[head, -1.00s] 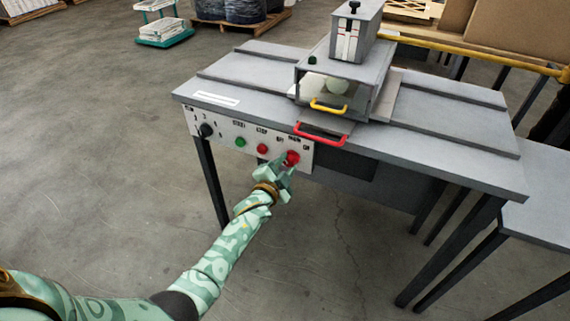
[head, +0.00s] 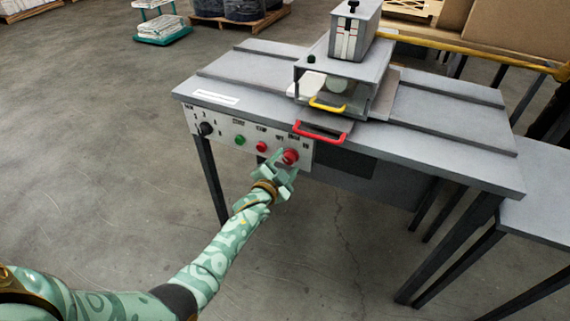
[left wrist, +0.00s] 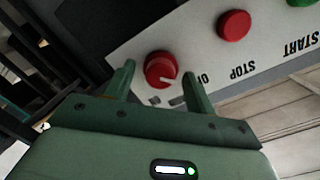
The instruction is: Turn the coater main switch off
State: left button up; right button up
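The coater's main switch (head: 290,157) is a round red knob at the right end of the white control panel (head: 222,131). In the left wrist view the knob (left wrist: 161,70) has a white pointer line, directed toward a partly hidden label that seems to begin "OF". My left gripper (head: 281,163) is just in front of and below the knob. Its fingers (left wrist: 157,80) are spread, one on each side of the knob, with visible gaps, so it looks open and empty. My right gripper is not in view.
Left of the switch are a red stop button (head: 262,147), a green start button (head: 239,140) and a black dial (head: 206,129). A red handle (head: 320,134) and a yellow handle (head: 328,105) stick out above. The floor in front is clear.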

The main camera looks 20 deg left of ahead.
pick_arm(q)
jog(key=shift+r, duration=0.1)
jog(key=s+r+p, duration=0.1)
jog(key=s+p, duration=0.5)
jog(key=s, duration=1)
jog(key=shift+s+r, duration=0.15)
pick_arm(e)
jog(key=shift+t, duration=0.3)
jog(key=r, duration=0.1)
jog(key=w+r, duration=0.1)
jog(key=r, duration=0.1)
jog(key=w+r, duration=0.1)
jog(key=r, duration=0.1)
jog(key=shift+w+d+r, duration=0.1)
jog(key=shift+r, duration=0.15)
